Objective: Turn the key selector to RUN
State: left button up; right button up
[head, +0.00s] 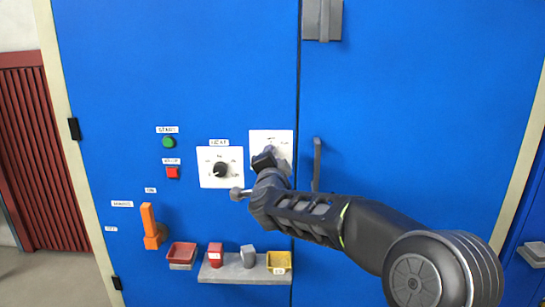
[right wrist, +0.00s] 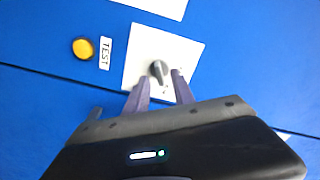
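The key selector is a dark knob (right wrist: 158,70) on a white plate (right wrist: 138,60) in the right wrist view. In the head view its white plate (head: 284,137) is on the blue cabinet front, and my gripper mostly hides the knob. My right gripper (head: 266,157) is in front of that plate. In the right wrist view its two fingers (right wrist: 160,83) are apart, with the knob lying just past and between the fingertips. I cannot tell whether they touch it. The RUN mark is not readable. My left gripper is not in view.
A second white plate with a black dial (head: 220,170) is just left. A green START button (head: 168,142), a red button (head: 172,172) and an orange lever (head: 150,225) are farther left. A grey shelf (head: 230,273) juts out below. A vertical handle (head: 317,165) stands right of the gripper.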

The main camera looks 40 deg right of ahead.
jog(key=v, duration=0.6)
jog(key=shift+a, duration=0.15)
